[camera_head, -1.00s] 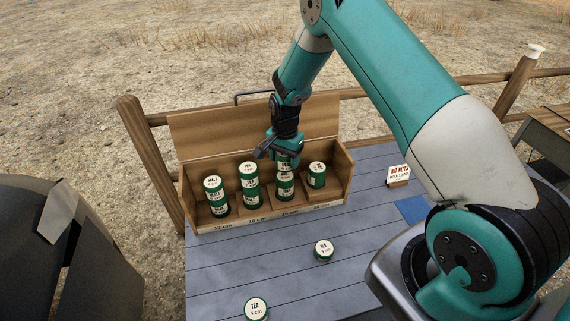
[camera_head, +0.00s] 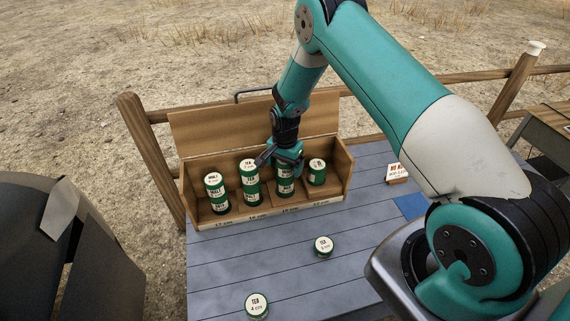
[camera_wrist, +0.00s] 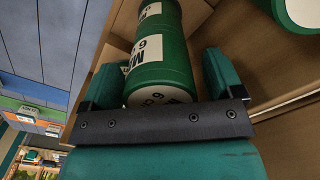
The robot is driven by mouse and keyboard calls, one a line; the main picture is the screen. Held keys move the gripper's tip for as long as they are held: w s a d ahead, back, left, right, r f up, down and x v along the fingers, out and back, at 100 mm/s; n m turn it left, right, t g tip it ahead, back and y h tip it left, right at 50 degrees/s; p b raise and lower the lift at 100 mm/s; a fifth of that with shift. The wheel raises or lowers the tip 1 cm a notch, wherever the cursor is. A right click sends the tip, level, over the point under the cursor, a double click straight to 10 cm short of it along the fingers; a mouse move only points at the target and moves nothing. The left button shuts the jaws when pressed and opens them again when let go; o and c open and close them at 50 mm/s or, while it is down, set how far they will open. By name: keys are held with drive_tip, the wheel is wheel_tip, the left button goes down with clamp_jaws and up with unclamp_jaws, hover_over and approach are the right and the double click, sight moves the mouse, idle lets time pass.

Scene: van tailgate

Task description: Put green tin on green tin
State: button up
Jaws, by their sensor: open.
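Green tins with white labelled tops stand in an open wooden box (camera_head: 345,178). From the left there is a stack (camera_head: 217,196), a second stack (camera_head: 250,188), a third stack (camera_head: 285,186) and a tin on the right (camera_head: 317,172). My gripper (camera_head: 280,164) is open at the top of the third stack and hides part of it. In the wrist view its two fingers (camera_wrist: 160,85) stand on either side of a green tin (camera_wrist: 165,68) in line with another tin. Whether they touch it cannot be told.
Two more green tins, one marked tea (camera_head: 323,246) and one nearer (camera_head: 256,305), stand apart on the grey plank deck (camera_head: 225,265). A small red-lettered sign (camera_head: 397,173) stands right of the box, by a blue patch (camera_head: 410,206). The box's raised lid (camera_head: 215,130) is behind the stacks.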

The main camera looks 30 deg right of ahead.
wheel_tip(320, 180, up, 12)
drive_tip(key=b, duration=0.3)
drive_tip(key=shift+a+r+b, duration=0.15)
drive_tip(key=shift+r+b, duration=0.1)
drive_tip(key=shift+b, duration=0.15)
drive_tip(key=s+a+r+n+y, duration=0.3)
drive_tip(key=s+a+r+n, duration=0.9)
drive_tip(key=s+r, duration=0.4)
drive_tip(key=s+a+r+n, duration=0.1)
drive_tip(key=s+a+n, duration=0.1)
drive_tip(key=s, duration=0.6)
drive_tip(key=s+a+r+n+y, duration=0.1)
drive_tip(key=s+a+r+n, duration=0.1)
drive_tip(key=s+n, duration=0.3)
drive_tip(key=s+a, duration=0.1)
drive_tip(key=s, duration=0.2)
drive_tip(key=shift+r, duration=0.1)
